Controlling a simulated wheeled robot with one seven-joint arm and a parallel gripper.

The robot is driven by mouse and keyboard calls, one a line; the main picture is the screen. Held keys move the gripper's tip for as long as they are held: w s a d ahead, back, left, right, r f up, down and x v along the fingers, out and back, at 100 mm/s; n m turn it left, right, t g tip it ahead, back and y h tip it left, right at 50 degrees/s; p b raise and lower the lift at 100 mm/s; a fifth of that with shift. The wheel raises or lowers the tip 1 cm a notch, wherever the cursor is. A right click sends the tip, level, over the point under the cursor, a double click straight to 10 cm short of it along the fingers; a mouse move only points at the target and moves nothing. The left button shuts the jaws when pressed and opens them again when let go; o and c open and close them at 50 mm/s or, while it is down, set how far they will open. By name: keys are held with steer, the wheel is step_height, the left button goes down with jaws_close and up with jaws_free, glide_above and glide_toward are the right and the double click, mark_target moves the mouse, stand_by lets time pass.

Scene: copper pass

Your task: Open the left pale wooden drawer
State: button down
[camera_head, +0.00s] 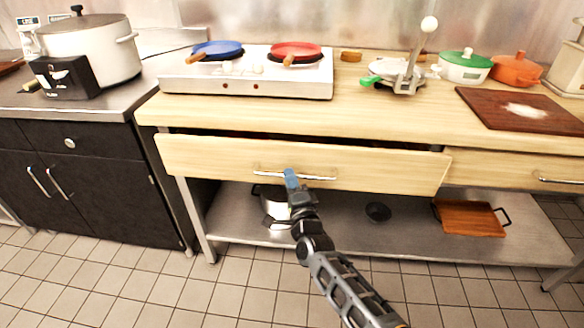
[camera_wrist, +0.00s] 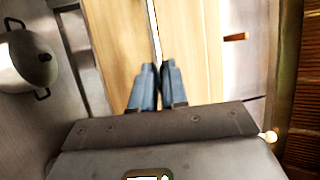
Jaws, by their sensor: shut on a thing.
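The left pale wooden drawer (camera_head: 220,160) stands partly out from under the counter, with a dark gap along its top edge. Its silver bar handle (camera_head: 320,178) runs along the middle of the front. My gripper (camera_head: 291,178), with blue fingers, is shut on the handle from the front. In the wrist view the fingers (camera_wrist: 158,72) close around the handle bar (camera_wrist: 153,28), with the pale drawer front (camera_wrist: 198,60) behind. The inside of the drawer is mostly hidden.
The right drawer (camera_head: 510,168) looks shut. A lower metal shelf (camera_head: 235,222) holds a pot (camera_head: 270,207), a dark round item (camera_head: 377,211) and a brown board (camera_head: 470,219). Dark cabinets (camera_head: 100,190) stand at left. The tiled floor (camera_head: 200,290) in front is clear.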

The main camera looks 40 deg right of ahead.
steer(key=s+a+p, duration=0.5)
steer(key=s+a, duration=1.2)
steer(key=a, duration=0.4)
steer(key=shift+a, duration=0.4)
steer(key=shift+f, duration=0.1)
steer(key=c, duration=1.1)
jaws_free()
steer(key=shift+c, duration=0.2)
steer(key=b+v, duration=0.1)
steer(key=v, duration=0.6)
steer(key=shift+s+a+b, duration=0.25)
steer(key=shift+s+b, duration=0.1)
steer(key=shift+b, duration=0.05)
steer(key=s+d+r+n+g+y, duration=0.2)
steer(key=s+r+n+y, duration=0.7)
steer(key=s+r+n, duration=0.9)
steer(key=s+d+n, duration=0.1)
steer(key=s+n, duration=0.1)
steer(key=n, duration=0.3)
steer(key=shift+s+d+r+g+y, duration=0.15)
steer(key=shift+s+g+y, duration=0.05)
steer(key=shift+g+y, duration=0.1)
